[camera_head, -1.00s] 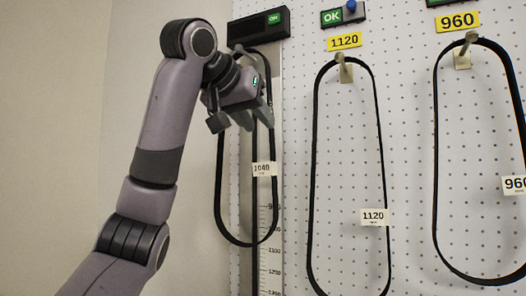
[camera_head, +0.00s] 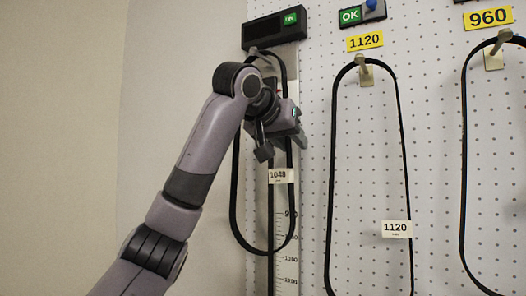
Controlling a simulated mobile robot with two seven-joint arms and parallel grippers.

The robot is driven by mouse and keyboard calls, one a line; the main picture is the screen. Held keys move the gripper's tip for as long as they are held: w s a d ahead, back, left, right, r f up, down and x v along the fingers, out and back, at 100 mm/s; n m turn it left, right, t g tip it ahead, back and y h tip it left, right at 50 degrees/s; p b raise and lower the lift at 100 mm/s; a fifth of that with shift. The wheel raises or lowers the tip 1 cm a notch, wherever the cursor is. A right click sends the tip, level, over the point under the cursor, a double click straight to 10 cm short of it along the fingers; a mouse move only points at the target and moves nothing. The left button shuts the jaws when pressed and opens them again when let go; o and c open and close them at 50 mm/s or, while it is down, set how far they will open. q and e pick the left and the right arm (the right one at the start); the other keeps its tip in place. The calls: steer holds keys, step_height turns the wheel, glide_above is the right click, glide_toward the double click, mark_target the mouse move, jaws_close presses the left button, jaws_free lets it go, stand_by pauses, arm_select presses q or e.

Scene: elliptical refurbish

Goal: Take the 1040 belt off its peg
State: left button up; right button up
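The 1040 belt (camera_head: 235,205) is a long black loop with a white 1040 tag (camera_head: 281,176). It hangs at the left end of the pegboard, over the measuring scale. Its top passes by a small peg (camera_head: 252,51) just under the dark display box. My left gripper (camera_head: 300,140) is at the upper part of the belt, below the peg, and covers part of the loop. Its fingers are small and partly hidden, so I cannot tell whether they hold the belt. My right gripper is not in view.
A dark box with a green OK display (camera_head: 274,29) sits above the belt. To the right, the 1120 belt (camera_head: 331,190) hangs on its peg (camera_head: 363,70), and the 960 belt (camera_head: 464,150) hangs farther right. A plain wall (camera_head: 70,120) fills the left side.

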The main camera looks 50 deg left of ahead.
arm_select(q)
jaws_close()
steer(key=shift+s+r, duration=0.2)
steer(key=shift+r, duration=0.2)
step_height(320, 180, up, 6)
steer(key=r, duration=0.1)
steer(key=s+d+b, duration=0.3)
steer(key=s+b, duration=0.2)
steer(key=s, duration=0.4)
steer(key=s+d+b, duration=0.3)
steer(key=s+b, duration=0.3)
steer(key=s, duration=0.3)
steer(key=shift+s+f, duration=0.35)
steer(key=shift+f, duration=0.05)
